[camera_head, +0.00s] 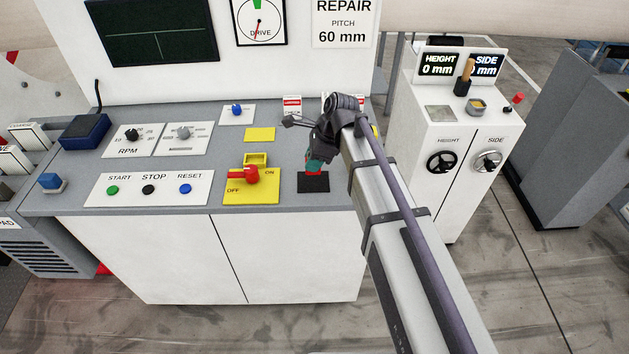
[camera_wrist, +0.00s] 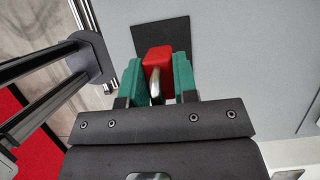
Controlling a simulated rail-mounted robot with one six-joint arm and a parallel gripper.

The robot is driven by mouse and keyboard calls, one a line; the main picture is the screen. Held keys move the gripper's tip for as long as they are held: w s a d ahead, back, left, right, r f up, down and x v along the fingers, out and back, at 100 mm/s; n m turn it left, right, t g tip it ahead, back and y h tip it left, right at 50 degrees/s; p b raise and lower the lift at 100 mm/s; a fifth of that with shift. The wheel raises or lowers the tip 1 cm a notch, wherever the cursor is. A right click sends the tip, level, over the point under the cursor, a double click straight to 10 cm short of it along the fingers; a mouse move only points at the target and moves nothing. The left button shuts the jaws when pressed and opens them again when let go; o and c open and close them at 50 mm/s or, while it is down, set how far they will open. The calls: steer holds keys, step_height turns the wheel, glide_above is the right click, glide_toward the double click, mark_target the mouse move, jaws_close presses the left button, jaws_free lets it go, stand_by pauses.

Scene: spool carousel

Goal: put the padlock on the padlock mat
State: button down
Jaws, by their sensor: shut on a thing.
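The red padlock (camera_wrist: 157,57) is between the teal fingers of my gripper (camera_wrist: 158,82), with its silver shackle toward the wrist. In the head view a small red part of the padlock (camera_head: 313,174) shows under my gripper (camera_head: 315,162); the rest is hidden. The dark padlock mat (camera_head: 313,184) lies on the grey bench top, directly by the padlock. The mat also shows in the wrist view (camera_wrist: 163,32), just beyond the padlock. I cannot tell whether the padlock touches the mat.
To the left of the mat is a yellow plate (camera_head: 252,193) with a red rotary switch (camera_head: 244,174). A small yellow plate (camera_head: 260,134) lies farther back. A white cabinet (camera_head: 430,125) with handwheels stands to the right. The bench's front edge is just before the mat.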

step_height(320, 180, down, 4)
steer(key=b, duration=0.4)
steer(key=shift+r+p, duration=0.3)
steer(key=shift+f, duration=0.15)
steer(key=c, duration=1.4)
jaws_free()
steer(key=shift+f, duration=0.1)
steer(key=o, duration=0.5)
